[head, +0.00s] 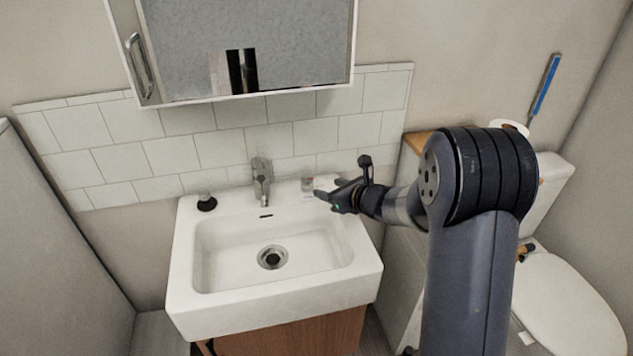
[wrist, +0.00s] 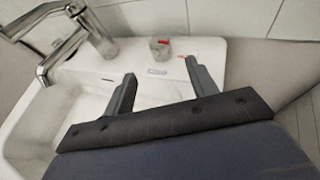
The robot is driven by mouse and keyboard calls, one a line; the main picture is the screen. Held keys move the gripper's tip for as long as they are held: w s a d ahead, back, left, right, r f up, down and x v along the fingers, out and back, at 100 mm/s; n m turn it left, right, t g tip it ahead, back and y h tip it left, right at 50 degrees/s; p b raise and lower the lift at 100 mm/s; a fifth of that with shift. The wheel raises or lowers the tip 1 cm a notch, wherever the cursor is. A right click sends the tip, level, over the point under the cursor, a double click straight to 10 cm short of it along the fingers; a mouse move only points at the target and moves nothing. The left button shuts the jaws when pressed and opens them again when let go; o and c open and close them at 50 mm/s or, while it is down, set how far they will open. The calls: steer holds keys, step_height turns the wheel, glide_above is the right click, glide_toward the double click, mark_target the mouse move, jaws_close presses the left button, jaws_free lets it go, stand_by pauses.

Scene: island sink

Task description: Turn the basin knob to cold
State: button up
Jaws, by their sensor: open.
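The basin knob (wrist: 160,48) is a short grey cylinder with a red mark on its top, standing on the back ledge of the white basin (head: 187,285). In the head view the knob (head: 308,184) shows small, just left of my gripper (head: 322,188). In the wrist view my gripper (wrist: 160,70) is open, with its two fingers pointing toward the knob. The knob lies beyond the fingertips, roughly between their lines, and nothing shows between the fingers. The metal faucet (head: 262,180) stands left of the knob and also shows in the wrist view (wrist: 58,52).
A black round object (head: 206,202) sits at the basin's back left corner. A mirrored cabinet (head: 250,50) hangs above the tiled wall. A toilet (head: 565,300) stands at the right. The basin bowl is empty around its drain (head: 272,257).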

mark_target(311, 183)
steer(key=p+x, duration=0.1)
steer(key=x, duration=0.9)
steer(key=shift+p, duration=0.4)
steer(key=c, duration=1)
steer(key=shift+f, duration=0.1)
